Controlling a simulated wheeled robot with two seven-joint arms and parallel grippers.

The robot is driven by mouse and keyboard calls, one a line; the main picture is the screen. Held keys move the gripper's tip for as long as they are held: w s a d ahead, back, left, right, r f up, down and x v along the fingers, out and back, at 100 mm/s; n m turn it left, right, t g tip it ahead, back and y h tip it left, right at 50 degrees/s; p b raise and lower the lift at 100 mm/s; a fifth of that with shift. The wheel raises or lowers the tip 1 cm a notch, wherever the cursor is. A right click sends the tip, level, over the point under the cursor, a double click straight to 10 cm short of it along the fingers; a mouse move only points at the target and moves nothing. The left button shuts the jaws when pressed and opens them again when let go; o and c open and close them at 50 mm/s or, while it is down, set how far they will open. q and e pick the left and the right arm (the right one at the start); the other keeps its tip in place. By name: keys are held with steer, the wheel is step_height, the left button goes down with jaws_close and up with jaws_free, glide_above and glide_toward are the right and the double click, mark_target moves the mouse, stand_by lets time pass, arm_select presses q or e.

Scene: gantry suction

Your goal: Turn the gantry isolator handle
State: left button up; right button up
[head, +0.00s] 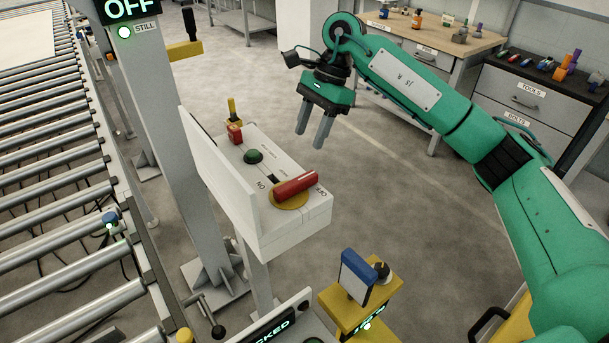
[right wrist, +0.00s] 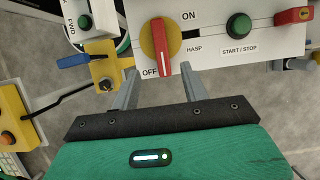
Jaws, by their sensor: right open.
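The isolator handle (head: 296,186) is a red bar on a yellow disc (head: 291,201), on top of a white control box (head: 290,237) in the head view. In the right wrist view the handle (right wrist: 162,48) lies along the picture's vertical, its lower end beside the OFF label. The ON label is at its upper right. My right gripper (head: 312,136) is open and empty, fingers pointing down, apart from the box and beyond the handle. In the right wrist view the handle's lower end appears between the fingertips (right wrist: 159,72). My left gripper is not in view.
A green START/STOP button (head: 254,156) and a red block (head: 235,134) share the box. A white upright plate (head: 217,170) edges its left side. A yellow stand with a blue lever (head: 357,274) is in front. The roller conveyor (head: 60,190) runs at left. A sign (head: 128,8) reads OFF.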

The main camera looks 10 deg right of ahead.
mark_target(293, 182)
steer(key=p+x, duration=0.3)
steer(key=x, duration=0.9)
jaws_close()
